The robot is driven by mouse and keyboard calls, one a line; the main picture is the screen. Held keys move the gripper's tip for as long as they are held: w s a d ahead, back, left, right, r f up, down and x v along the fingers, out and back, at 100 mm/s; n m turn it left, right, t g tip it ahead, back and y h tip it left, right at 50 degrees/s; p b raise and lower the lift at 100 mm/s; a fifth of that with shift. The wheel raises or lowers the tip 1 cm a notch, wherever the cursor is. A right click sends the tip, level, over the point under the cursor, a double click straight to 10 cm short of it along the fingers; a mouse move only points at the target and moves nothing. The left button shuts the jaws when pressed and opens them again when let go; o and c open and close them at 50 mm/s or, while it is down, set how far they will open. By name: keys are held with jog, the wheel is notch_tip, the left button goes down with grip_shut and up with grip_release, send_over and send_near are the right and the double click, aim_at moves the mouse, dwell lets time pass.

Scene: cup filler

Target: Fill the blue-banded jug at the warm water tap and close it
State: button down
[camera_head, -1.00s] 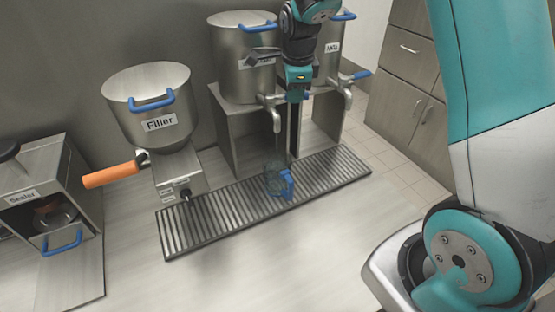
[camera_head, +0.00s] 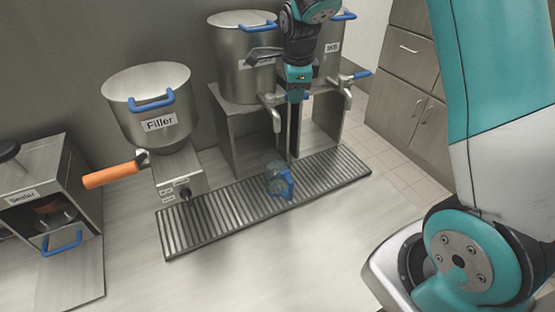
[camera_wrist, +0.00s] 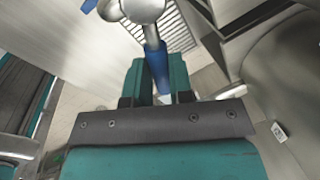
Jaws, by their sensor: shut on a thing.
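The clear jug (camera_head: 275,164) with blue on its side stands on the slatted drip tray (camera_head: 222,212), below the spout of the middle pot's tap (camera_head: 276,118). I cannot make out its water level or a lid. My gripper (camera_head: 298,97) is at that tap. In the wrist view my gripper (camera_wrist: 157,72) is shut on the blue tap handle (camera_wrist: 153,52), with a teal finger on each side. The silver tap body (camera_wrist: 140,8) is just beyond it. The label on the middle pot (camera_head: 243,50) is partly hidden by my arm.
Another pot (camera_head: 328,55) with a blue-handled tap (camera_head: 355,77) stands to the right. The Filler (camera_head: 147,95) with an orange handle (camera_head: 110,176) and the Sealer (camera_head: 40,180) are on the left. The counter in front of the tray is clear.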

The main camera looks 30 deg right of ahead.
dwell(0.3)
jog(key=shift+w+d+r+n+p, duration=0.1)
jog(key=shift+w+d+n+p, duration=0.15)
jog(key=shift+w+n, duration=0.55)
jog(key=shift+w+n+y, duration=0.1)
jog(key=shift+n+y, duration=0.2)
jog(key=shift+n, duration=0.7)
jog(key=shift+w+n+p, duration=0.45)
jog(key=shift+n+p, duration=0.05)
jog(key=shift+n, duration=0.4)
jog(key=c, duration=0.9)
grip_release()
jog(key=shift+w, duration=0.1)
jog(key=s+r+b, duration=0.1)
jog(key=r, duration=0.4)
jog(key=s+r+b, duration=0.1)
jog(key=r, duration=0.5)
jog(key=s+r+b, duration=0.1)
jog(key=r+b, duration=0.1)
jog(key=r, duration=0.4)
jog(key=shift+s+d, duration=0.2)
jog(key=shift+s, duration=0.05)
